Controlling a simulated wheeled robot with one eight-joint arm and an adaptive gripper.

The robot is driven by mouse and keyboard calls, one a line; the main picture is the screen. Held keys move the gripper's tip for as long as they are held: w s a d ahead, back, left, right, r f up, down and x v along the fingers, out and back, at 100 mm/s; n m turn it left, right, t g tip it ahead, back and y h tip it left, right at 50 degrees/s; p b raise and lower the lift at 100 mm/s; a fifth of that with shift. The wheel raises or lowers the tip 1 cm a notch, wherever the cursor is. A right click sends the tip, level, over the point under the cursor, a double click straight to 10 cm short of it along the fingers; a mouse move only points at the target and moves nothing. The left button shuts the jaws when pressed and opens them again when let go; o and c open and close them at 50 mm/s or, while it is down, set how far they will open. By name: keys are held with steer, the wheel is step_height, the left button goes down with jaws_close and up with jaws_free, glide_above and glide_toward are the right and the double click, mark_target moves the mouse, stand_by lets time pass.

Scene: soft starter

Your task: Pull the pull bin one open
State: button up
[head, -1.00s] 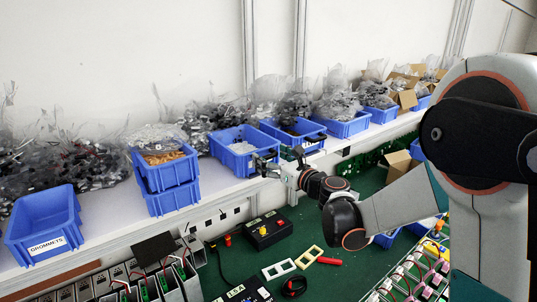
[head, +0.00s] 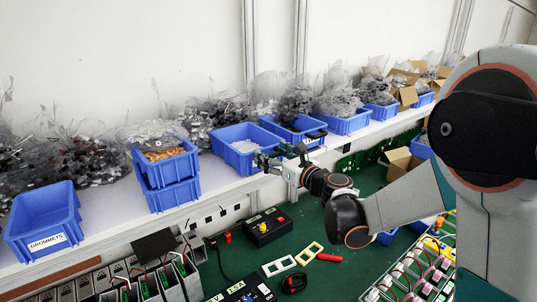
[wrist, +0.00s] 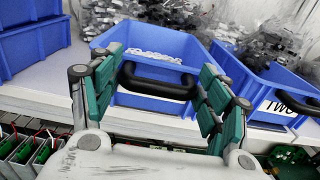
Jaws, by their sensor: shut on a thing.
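The pull bin (head: 230,155) is a blue open bin holding pale white parts, on the white shelf near its front edge. Its black curved handle (wrist: 160,88) is on the front wall in the wrist view. My gripper (head: 268,159) is at the bin's front, and in the wrist view its green-padded fingers (wrist: 162,70) stand on either side of the handle, shut on it. Any label on this bin's front is hidden. The head view shows the handle poorly behind the fingers.
A second blue bin (head: 292,128), its label reading "TWO" in the wrist view (wrist: 287,107), stands close on the right. Stacked blue bins (head: 168,195) stand on the left. The green bench (head: 240,262) below the shelf holds a black box (head: 265,228) and wired parts.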

steer(key=b+v, duration=0.1)
steer(key=v, duration=1)
steer(key=shift+s+d+b, duration=0.25)
steer(key=shift+b, duration=0.1)
steer(key=o, duration=1.3)
steer(key=shift+c, duration=0.2)
steer(key=shift+s+d, duration=0.1)
steer(key=v, duration=1.2)
